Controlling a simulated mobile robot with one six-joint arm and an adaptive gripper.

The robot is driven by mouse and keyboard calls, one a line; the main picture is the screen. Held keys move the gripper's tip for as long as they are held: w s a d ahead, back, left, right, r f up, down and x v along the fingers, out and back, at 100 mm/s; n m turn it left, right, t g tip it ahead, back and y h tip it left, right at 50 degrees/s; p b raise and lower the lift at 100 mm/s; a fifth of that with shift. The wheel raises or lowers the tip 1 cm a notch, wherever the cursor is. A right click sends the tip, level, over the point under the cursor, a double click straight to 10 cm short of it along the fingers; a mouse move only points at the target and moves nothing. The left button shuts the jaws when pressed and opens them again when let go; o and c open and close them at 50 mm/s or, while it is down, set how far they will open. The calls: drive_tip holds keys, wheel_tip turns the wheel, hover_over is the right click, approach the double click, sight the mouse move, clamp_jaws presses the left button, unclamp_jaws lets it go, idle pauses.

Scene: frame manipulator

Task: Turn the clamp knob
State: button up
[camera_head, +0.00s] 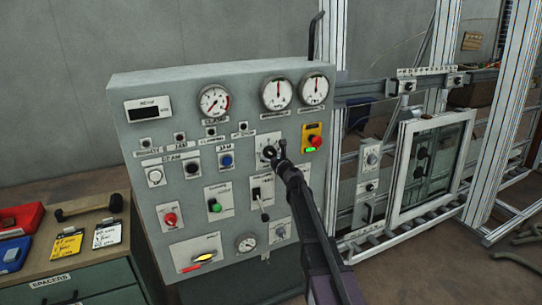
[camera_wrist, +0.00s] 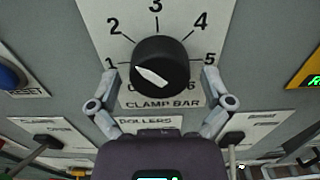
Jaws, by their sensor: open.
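My gripper (camera_wrist: 159,80) is open, one finger on each side of the knob in the wrist view, with visible gaps between fingers and knob. In the head view, my gripper (camera_head: 275,158) is at the panel's clamp plate (camera_head: 265,138) and partly covers the knob there. I cannot tell how deep the fingertips reach.
The grey control panel (camera_head: 140,190) carries gauges, buttons and switches close around the knob. A red emergency button (camera_head: 315,141) is to the right, and a blue button (camera_head: 226,160) to the left. Below are lever switches (camera_head: 256,193). A window frame (camera_head: 398,170) stands right of the panel.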

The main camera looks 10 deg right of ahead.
drive_tip(key=c, duration=1.1)
drive_tip(key=shift+m, duration=0.5)
drive_tip(key=m, duration=0.3)
drive_tip(key=shift+m, duration=0.3)
drive_tip(key=m, duration=0.4)
drive_tip(key=shift+a+r+m, duration=0.1)
drive_tip(key=shift+m, duration=0.2)
drive_tip(key=m, duration=0.8)
drive_tip(key=shift+r+m, duration=0.1)
drive_tip(key=shift+m, duration=0.2)
